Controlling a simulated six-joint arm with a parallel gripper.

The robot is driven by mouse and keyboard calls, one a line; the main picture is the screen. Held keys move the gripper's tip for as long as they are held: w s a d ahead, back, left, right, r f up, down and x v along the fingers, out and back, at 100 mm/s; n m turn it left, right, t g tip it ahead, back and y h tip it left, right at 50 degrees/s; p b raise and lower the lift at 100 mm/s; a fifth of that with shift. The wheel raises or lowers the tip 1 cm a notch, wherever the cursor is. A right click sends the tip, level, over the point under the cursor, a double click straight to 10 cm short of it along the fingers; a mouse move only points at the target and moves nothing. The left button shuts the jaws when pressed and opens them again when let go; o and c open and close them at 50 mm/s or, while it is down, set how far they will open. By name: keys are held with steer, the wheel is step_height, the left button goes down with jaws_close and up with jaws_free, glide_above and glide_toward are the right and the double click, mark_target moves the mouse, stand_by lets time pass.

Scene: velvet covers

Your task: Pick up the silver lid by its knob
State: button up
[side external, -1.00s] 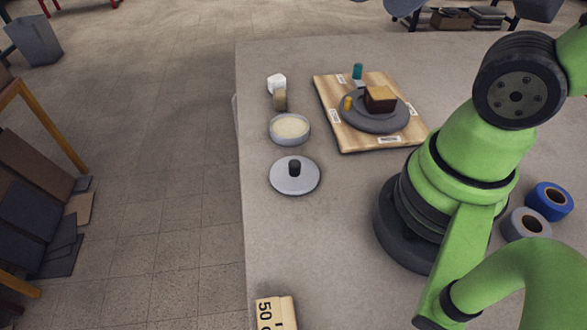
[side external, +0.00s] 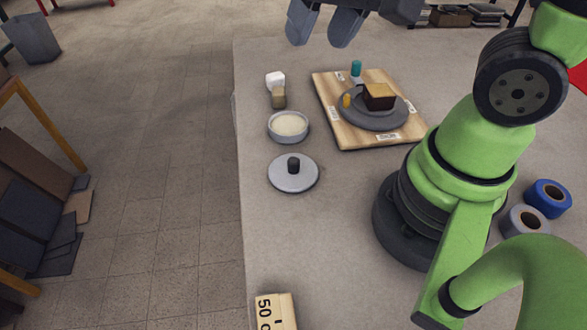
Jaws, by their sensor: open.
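The silver lid (side external: 305,179) lies flat on the grey table, a round disc with a dark upright knob (side external: 293,164) at its middle. My gripper (side external: 318,40) is at the top of the side view, with its two grey fingers apart and nothing between them. It appears well above the table, and in the picture it is far above the lid, touching nothing.
A bowl with pale contents (side external: 288,126) sits just behind the lid. Behind it stand a small tan jar (side external: 278,97) and a white block (side external: 275,80). A wooden board (side external: 350,140) bears a grey plate (side external: 372,122). Tape rolls (side external: 547,198) lie right. A box (side external: 275,312) is in front.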

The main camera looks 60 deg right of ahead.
mark_target(293, 159)
steer(key=shift+w+a+f+m+g+h, duration=0.2)
steer(key=shift+w+f+g, duration=0.4)
steer(key=shift+f, duration=3.25)
steer(key=shift+w+a+f+m+g+h, duration=0.2)
steer(key=shift+w+f+g, duration=0.35)
steer(key=shift+f, duration=3.3)
steer(key=shift+w+a+f+m+g+h, duration=0.1)
steer(key=shift+w+f+m+g+h, duration=0.35)
steer(key=shift+f, duration=3.4)
steer(key=shift+g+y, duration=0.25)
steer(key=shift+g, duration=0.05)
jaws_close()
